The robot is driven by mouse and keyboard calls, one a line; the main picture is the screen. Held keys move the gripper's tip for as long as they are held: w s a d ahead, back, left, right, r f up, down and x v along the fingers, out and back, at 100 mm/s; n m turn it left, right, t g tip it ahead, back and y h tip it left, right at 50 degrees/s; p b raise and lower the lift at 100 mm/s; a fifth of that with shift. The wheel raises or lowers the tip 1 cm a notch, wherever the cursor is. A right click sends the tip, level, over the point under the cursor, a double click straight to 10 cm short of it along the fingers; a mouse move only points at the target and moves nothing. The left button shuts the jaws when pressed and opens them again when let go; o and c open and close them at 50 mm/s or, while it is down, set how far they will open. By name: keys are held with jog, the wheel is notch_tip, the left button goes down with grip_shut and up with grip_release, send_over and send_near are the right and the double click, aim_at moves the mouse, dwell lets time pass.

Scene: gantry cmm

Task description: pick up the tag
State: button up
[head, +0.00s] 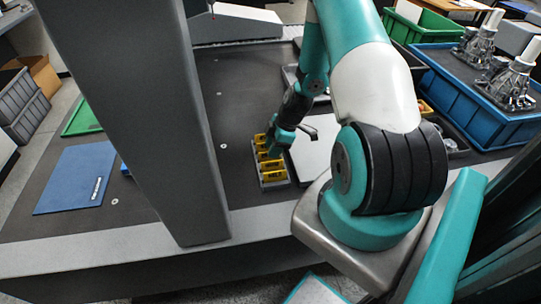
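Several yellow pieces with dark markings, possibly tags (271,166), stand in a row in a small grey holder (274,186) on the dark table. I cannot tell which piece is the task's tag, and their markings are too small to read. My gripper (272,150) is at the end of my teal arm, low over the right side of the row and hiding part of it. It is too small and hidden to tell whether its fingers are open or shut, or touch a piece.
A light flat plate (318,150) lies right of the holder. A blue folder-like panel (77,180) lies at the left. A blue crate (470,105) with metal parts and a green crate (425,27) stand at the right. A grey column (140,100) rises left of the holder.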

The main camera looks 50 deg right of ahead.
jog(key=shift+x, duration=1.45)
grip_shut()
jog(key=shift+r, duration=0.1)
notch_tip(320, 180, up, 24)
jog(key=p, duration=0.2)
jog(key=shift+r, duration=0.2)
